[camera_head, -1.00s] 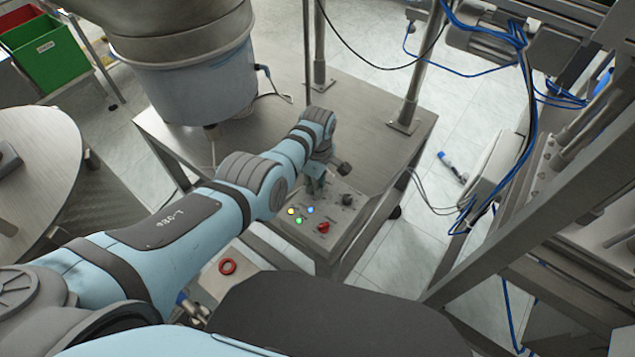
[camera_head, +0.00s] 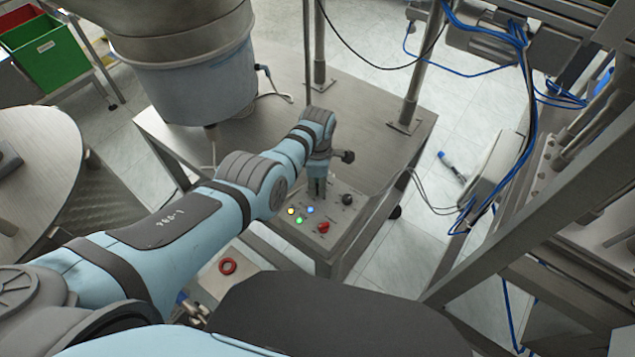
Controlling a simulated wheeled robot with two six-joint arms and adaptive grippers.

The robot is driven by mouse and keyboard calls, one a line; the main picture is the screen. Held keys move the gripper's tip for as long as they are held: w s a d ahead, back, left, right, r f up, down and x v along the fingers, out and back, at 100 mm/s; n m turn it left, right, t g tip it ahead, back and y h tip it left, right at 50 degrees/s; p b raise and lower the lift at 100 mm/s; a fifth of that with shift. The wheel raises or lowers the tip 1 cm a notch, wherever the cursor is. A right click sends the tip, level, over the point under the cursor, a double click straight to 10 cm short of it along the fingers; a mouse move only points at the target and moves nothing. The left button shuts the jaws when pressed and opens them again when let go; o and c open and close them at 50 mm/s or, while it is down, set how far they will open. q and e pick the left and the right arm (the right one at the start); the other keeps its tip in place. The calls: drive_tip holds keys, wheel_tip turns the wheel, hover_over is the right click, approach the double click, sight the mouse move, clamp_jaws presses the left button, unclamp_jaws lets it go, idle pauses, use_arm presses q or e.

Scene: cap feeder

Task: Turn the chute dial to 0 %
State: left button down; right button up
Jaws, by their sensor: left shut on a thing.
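The control panel (camera_head: 338,228) is a grey sloped box at the front corner of the metal table. My left gripper (camera_head: 316,194) points down onto the back left part of its face. It is shut on a small knob there, which I take for the chute dial. The fingers hide the knob, so its pointer and scale cannot be read. A second, black knob (camera_head: 347,199) stands free just to the right of the fingers. My right gripper is not in view.
Yellow, blue and green lamps and a red button (camera_head: 324,228) sit on the panel close to the gripper. Metal posts (camera_head: 413,70) and a large hopper (camera_head: 195,75) stand on the table (camera_head: 270,130). A red ring button (camera_head: 228,267) is at lower left.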

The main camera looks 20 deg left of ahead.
sight(317, 187)
use_arm(q)
drive_tip(key=c, duration=1.4)
unclamp_jaws()
drive_tip(key=shift+r, duration=0.1)
drive_tip(key=shift+r, duration=0.25)
wheel_tip(317, 187, up, 11)
drive_tip(key=shift+r, duration=0.15)
